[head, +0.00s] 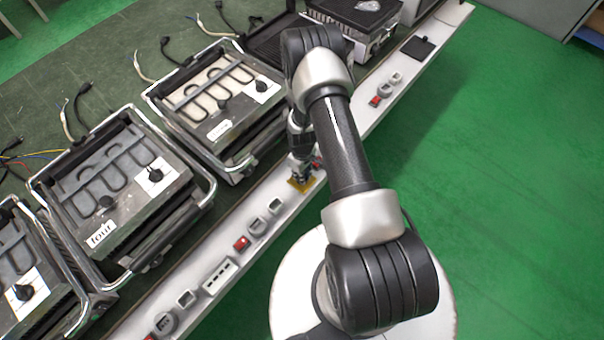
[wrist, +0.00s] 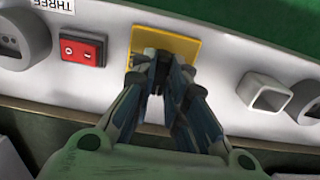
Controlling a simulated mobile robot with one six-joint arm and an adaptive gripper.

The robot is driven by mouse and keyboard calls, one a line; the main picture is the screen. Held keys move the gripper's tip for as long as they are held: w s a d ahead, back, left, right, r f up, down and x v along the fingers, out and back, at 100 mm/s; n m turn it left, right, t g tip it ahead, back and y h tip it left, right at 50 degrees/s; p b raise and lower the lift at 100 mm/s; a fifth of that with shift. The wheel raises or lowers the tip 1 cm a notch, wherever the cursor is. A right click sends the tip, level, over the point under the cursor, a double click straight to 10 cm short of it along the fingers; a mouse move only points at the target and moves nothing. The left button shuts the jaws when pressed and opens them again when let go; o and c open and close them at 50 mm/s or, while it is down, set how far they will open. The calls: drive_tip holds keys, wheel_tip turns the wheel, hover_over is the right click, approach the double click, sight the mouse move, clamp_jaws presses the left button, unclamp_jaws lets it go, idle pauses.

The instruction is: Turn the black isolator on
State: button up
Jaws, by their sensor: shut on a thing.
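The yellow plate (wrist: 185,45) of the black isolator is on the white rail, and it also shows in the head view (head: 307,184). My gripper (wrist: 160,62) is over the middle of this plate, and in the head view it is at the rail (head: 300,176). Its fingers are close together, shut on the black isolator knob at the plate's centre. The fingers hide nearly all of the knob, so I cannot tell which way it is turned.
In the wrist view, a red switch (wrist: 82,50) and a round socket (wrist: 22,38) sit left of the plate, below a "THREE" label (wrist: 55,4). A square white socket (wrist: 266,92) is to the right. Heating units (head: 215,105) stand behind the rail.

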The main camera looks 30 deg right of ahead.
clamp_jaws()
drive_tip(key=shift+m, duration=0.3)
drive_tip(key=m+b, duration=0.1)
drive_tip(key=m, duration=0.1)
drive_tip(key=shift+m, duration=0.4)
drive_tip(key=m+b, duration=0.1)
drive_tip(key=m, duration=0.4)
drive_tip(key=m+b, duration=0.1)
drive_tip(key=m, duration=0.4)
drive_tip(key=shift+m+b, duration=0.55)
drive_tip(key=shift+m, duration=1.65)
